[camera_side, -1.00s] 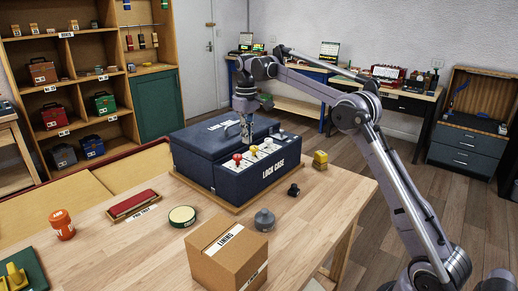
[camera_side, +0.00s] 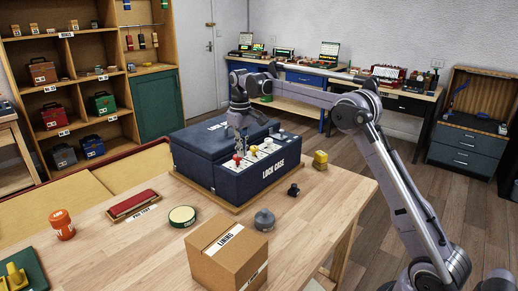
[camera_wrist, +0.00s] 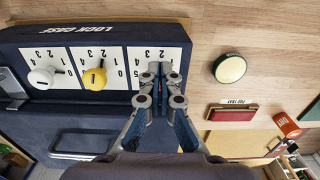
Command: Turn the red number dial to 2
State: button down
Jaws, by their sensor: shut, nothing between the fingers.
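The lock case (camera_side: 272,177) is a dark blue box on the table with a row of dials on white number plates. The red number dial (camera_side: 237,158) is at the left end of the row in the side view. My gripper (camera_side: 238,150) is shut and empty, pointing down at the red dial. In the wrist view my fingertips (camera_wrist: 160,72) cover the plate at the right end, hiding the red dial and its setting. I cannot tell whether they touch it. The yellow dial (camera_wrist: 95,79) and white dial (camera_wrist: 41,78) stand beside it on their own plates.
The case's closed lid (camera_side: 210,140) lies behind the dials. A cardboard lining box (camera_side: 222,262), a grey knob-like piece (camera_side: 264,219), a round green-rimmed disc (camera_side: 182,216) and a red tray (camera_side: 132,204) stand on the table in front, with bare wood between.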

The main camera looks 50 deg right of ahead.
aim_at(245, 168)
jog(key=shift+f, duration=1)
jog(key=shift+w, duration=0.2)
jog(key=shift+d, duration=0.5)
jog(key=shift+s, duration=0.45)
notch_tip(245, 168, up, 6)
dwell(0.7)
jog(key=shift+r, duration=0.1)
